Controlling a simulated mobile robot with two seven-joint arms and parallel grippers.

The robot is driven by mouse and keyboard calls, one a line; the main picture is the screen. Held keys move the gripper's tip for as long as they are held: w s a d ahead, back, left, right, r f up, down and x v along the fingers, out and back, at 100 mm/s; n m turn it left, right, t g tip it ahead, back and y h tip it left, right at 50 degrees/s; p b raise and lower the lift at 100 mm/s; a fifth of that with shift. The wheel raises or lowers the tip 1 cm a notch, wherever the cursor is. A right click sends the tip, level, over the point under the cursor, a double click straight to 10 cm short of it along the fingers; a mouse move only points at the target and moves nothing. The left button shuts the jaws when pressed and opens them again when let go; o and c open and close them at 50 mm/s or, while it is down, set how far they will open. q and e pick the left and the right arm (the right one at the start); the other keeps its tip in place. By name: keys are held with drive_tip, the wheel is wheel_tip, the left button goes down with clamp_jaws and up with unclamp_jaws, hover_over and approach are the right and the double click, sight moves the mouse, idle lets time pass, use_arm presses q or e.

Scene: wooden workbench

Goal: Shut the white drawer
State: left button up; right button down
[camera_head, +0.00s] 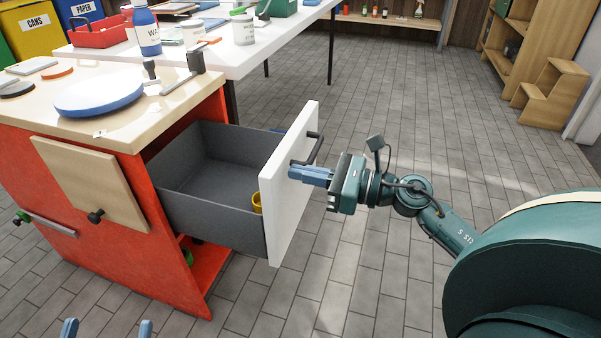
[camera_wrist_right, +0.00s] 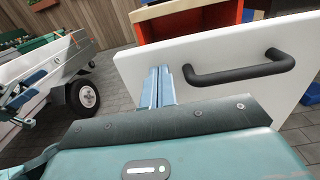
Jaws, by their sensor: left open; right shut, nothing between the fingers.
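The white drawer (camera_head: 290,205) stands pulled far out of the red cabinet (camera_head: 85,210), its dark grey box (camera_head: 215,165) open on top. A small yellow thing (camera_head: 257,202) lies inside near the front panel. A black bar handle (camera_head: 313,150) is on the white front and also shows in the right wrist view (camera_wrist_right: 240,70). My right gripper (camera_head: 294,172) is shut and empty, its blue fingertips at the white front beside the handle; I cannot tell if they touch. My left gripper (camera_head: 107,330) is open, at the bottom left edge, apart from the drawer.
A beige flap or door panel (camera_head: 90,182) with a black knob is on the cabinet's near face. A blue-rimmed round plate (camera_head: 98,95) lies on the cabinet top. A white table (camera_head: 270,50) with jars stands behind. The tiled floor around my right arm is clear.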

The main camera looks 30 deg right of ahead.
drive_tip(key=shift+w+a, duration=0.25)
drive_tip(key=shift+w, duration=0.1)
drive_tip(key=shift+a, duration=0.1)
drive_tip(key=p+x, duration=0.2)
drive_tip(key=x, duration=2.4)
drive_tip(key=shift+r, duration=0.15)
drive_tip(key=shift+w+a+r, duration=0.1)
drive_tip(key=shift+a, duration=0.05)
